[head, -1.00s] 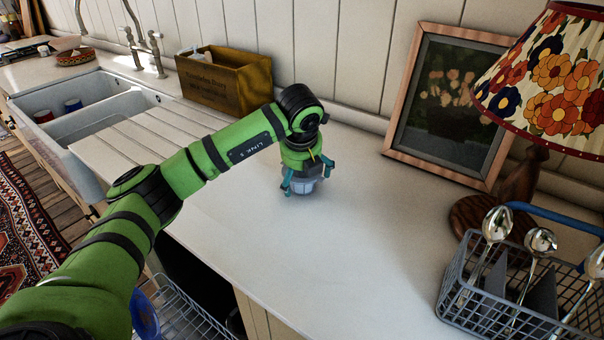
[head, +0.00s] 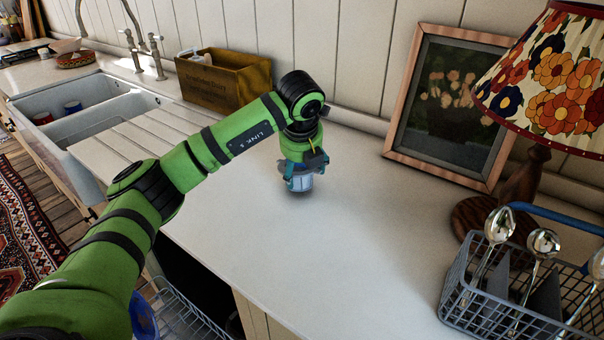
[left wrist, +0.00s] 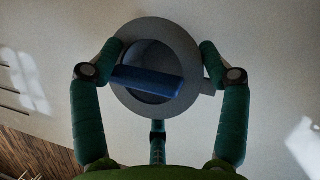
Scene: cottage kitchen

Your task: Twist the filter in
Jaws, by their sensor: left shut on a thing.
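My left gripper (head: 302,176) points down at a small pale grey-blue round piece (head: 300,182) that stands upright on the white counter. In the left wrist view this piece shows as a grey ring (left wrist: 165,107) with a dark round hollow. A blue bar (left wrist: 147,81) lies across the hollow, tilted slightly; I take it as the grip of the filter. The green fingers of the gripper (left wrist: 160,50) close in from both sides. Their tips lie at the sides of the ring and partly hide its rim. How deep the filter sits is hidden. My right gripper is out of view.
The counter (head: 235,225) around the piece is clear. A wooden box (head: 224,78) and the sink (head: 90,105) lie left, a framed picture (head: 447,105) and a lamp (head: 550,75) right. A wire basket (head: 475,318) with several spoons stands at the front right.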

